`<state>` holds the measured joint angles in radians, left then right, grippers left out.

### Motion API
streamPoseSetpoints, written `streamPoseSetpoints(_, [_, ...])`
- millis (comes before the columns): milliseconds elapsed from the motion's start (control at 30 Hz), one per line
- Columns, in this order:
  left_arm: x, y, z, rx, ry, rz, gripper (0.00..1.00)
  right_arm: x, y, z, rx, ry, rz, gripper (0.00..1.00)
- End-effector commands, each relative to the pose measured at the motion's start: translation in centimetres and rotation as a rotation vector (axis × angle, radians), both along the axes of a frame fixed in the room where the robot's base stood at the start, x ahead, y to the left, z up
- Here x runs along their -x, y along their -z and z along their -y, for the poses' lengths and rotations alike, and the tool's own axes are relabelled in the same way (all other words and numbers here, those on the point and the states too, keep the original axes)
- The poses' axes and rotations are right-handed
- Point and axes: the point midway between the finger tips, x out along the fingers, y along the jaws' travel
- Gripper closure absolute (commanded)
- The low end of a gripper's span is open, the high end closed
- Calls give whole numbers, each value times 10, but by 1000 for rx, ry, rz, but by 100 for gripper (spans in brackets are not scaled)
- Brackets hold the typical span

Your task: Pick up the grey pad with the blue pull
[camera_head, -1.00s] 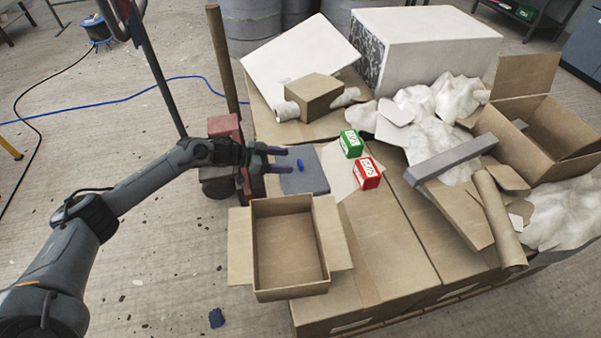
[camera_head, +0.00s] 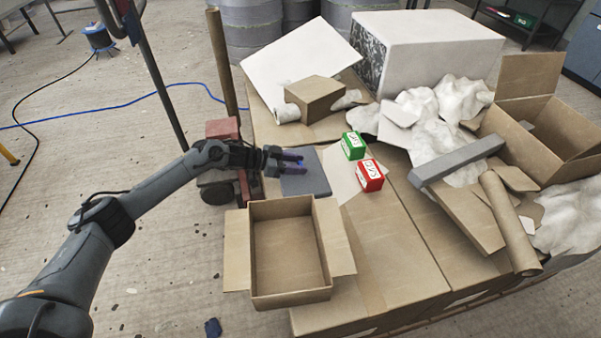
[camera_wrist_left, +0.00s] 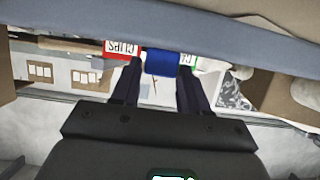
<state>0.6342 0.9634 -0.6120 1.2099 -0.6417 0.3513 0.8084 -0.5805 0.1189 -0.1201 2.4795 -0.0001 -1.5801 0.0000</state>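The grey pad (camera_head: 309,182) lies flat on the cardboard at the left edge of the boxes. Its blue pull (camera_head: 300,164) stands up from it. In the left wrist view the grey pad (camera_wrist_left: 250,47) crosses the top as a wide band, with the blue pull (camera_wrist_left: 161,62) below it. My left gripper (camera_head: 292,163) is low over the pad, its two dark fingers apart on either side of the pull. My right gripper is not in view.
An open cardboard box (camera_head: 290,252) stands just in front of the pad. A green box (camera_head: 354,145) and a red box (camera_head: 369,175) stand to its right. A brown post (camera_head: 222,60) and a red block (camera_head: 222,128) are near my left forearm. White crumpled material lies farther right.

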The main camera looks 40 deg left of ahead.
Motion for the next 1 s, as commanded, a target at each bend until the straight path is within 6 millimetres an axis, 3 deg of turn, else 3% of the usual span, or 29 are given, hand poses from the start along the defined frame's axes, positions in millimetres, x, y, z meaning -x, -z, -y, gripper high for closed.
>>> streamPoseSetpoints(33, [0, 0, 0, 0, 0, 0, 64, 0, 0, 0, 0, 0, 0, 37])
streamPoseSetpoints(233, [0, 0, 0, 1, 0, 1, 93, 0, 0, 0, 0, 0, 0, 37])
streamPoseSetpoints(633, [0, -11, 0, 0, 0, 1, 93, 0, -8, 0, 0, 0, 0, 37])
streamPoseSetpoints(1000, [0, -69, 0, 1, 0, 2, 93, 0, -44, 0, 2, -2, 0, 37])
